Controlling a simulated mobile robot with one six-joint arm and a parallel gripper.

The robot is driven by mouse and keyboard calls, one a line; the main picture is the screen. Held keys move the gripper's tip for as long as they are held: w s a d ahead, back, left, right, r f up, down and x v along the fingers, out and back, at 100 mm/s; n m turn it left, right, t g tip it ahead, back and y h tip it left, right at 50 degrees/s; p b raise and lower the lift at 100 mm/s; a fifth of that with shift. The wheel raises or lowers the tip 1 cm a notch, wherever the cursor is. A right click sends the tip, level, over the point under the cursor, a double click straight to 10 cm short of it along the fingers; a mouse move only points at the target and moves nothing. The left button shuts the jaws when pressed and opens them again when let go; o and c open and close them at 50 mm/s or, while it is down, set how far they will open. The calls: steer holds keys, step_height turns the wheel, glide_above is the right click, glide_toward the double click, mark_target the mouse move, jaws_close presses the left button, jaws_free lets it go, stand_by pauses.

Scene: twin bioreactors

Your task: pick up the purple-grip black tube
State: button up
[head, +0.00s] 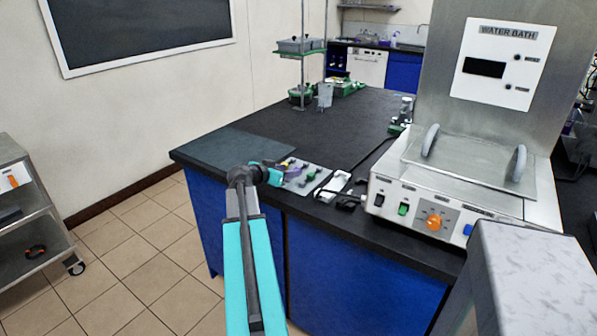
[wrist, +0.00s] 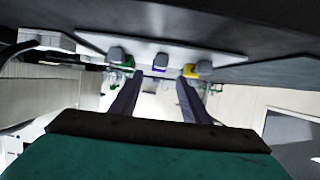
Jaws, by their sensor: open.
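In the wrist view, the purple-grip tube (wrist: 160,63) shows as a rounded grey end with a purple band, in the middle of a row on a pale tray (wrist: 88,40). My gripper (wrist: 160,80) is open, with one finger on each side of the purple grip's line and nothing held between them. I cannot tell how far the fingertips are from the tube. The tube's black length is hidden in this view. In the head view, my gripper is at the bench's front edge beside the pale tray (head: 318,186), partly covering the small items on it.
A green-grip item (wrist: 121,58) and a yellow-grip item (wrist: 194,69) flank the purple one closely. In the head view, a white device with a black cable (head: 335,187) lies right of the tray, then the water bath (head: 455,190). The bench behind (head: 330,140) is mostly clear.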

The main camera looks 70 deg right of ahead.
stand_by(0.3)
steer(key=shift+p+x, duration=0.8)
steer(key=shift+x, duration=1.8)
steer(key=shift+s+a, duration=0.1)
steer(key=shift+s, duration=0.15)
steer(key=shift+c, duration=0.4)
jaws_close()
